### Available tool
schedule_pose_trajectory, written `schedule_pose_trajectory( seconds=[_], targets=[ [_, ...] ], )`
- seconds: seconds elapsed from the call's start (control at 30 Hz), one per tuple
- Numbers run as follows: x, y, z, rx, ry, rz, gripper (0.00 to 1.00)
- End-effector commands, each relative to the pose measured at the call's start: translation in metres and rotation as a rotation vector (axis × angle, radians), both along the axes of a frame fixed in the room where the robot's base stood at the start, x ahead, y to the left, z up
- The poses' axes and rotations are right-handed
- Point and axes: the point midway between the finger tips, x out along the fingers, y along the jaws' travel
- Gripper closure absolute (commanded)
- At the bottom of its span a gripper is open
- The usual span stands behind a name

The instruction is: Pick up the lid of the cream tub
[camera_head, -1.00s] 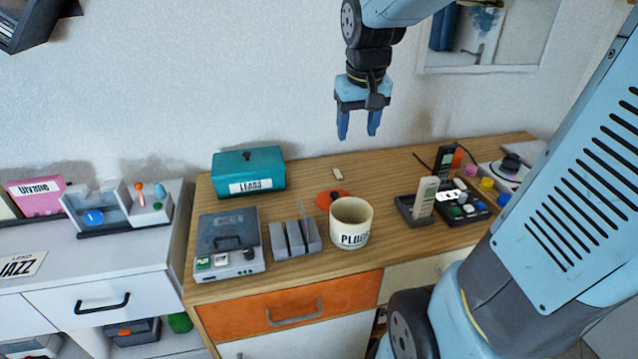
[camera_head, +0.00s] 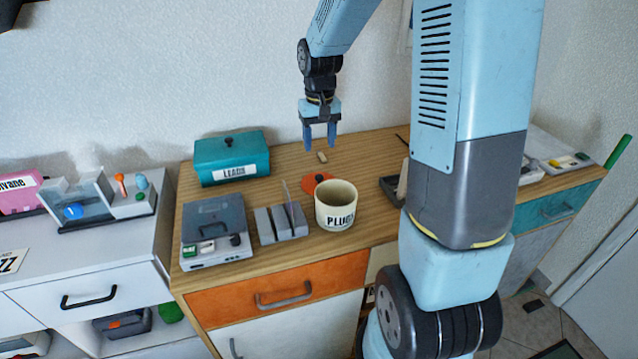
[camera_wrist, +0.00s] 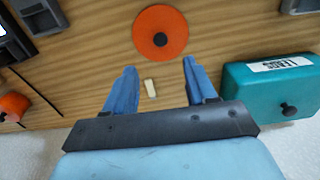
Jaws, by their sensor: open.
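The cream tub (camera_head: 336,207), labelled PLUGS, stands open on the wooden desk top. An orange round lid (camera_head: 312,184) with a dark knob lies flat behind it, partly hidden by the tub in the head view. In the wrist view the whole lid (camera_wrist: 160,32) shows, beyond my fingertips and roughly centred between them. My gripper (camera_head: 320,148) is open and empty, pointing down above the back of the desk.
A small cream block (camera_head: 322,157) lies behind the lid. A teal LEADS box (camera_head: 231,159) stands at the back left. A grey slotted holder (camera_head: 281,223) and a grey disc player (camera_head: 214,232) stand left of the tub. My arm hides the desk's right part.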

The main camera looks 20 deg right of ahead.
Motion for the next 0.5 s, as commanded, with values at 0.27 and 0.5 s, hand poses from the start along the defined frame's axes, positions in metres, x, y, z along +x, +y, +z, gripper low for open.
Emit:
schedule_pose_trajectory(
  seconds=[0.27, 0.5],
  targets=[
    [0.000, 0.000, -0.045, 0.000, 0.003, 0.000, 0.44],
    [0.000, 0.000, -0.059, 0.000, 0.001, 0.000, 0.44]
  ],
)
